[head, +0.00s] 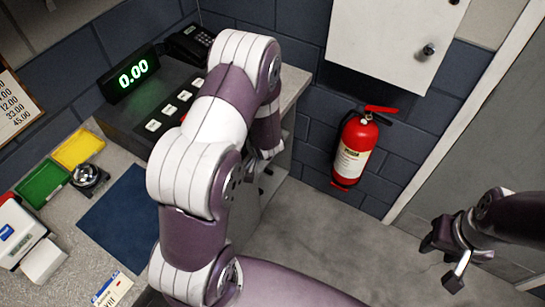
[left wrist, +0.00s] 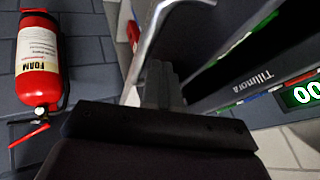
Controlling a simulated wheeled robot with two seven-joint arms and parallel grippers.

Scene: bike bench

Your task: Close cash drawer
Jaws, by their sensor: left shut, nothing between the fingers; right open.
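The cash register (head: 140,110) is a dark box with a lit green 0.00 display (head: 133,74) and several white keys, on the counter at the left of the head view. In the left wrist view its Tillnora-marked side (left wrist: 260,78) runs along the right. My left arm crosses in front of the register and hides much of it, so I cannot tell the drawer's position. My left gripper (left wrist: 163,82) is shut and empty, beside a dark panel and a pale metal edge; whether it touches them is unclear. My right gripper (head: 445,262) is open and empty, over the floor at right.
A red fire extinguisher (head: 355,150) hangs on the blue block wall. A white cabinet (head: 390,40) is above it. The counter holds a blue mat (head: 120,215), yellow (head: 78,149) and green (head: 43,184) trays, and a black phone (head: 190,43). The floor (head: 310,235) between the arms looks clear.

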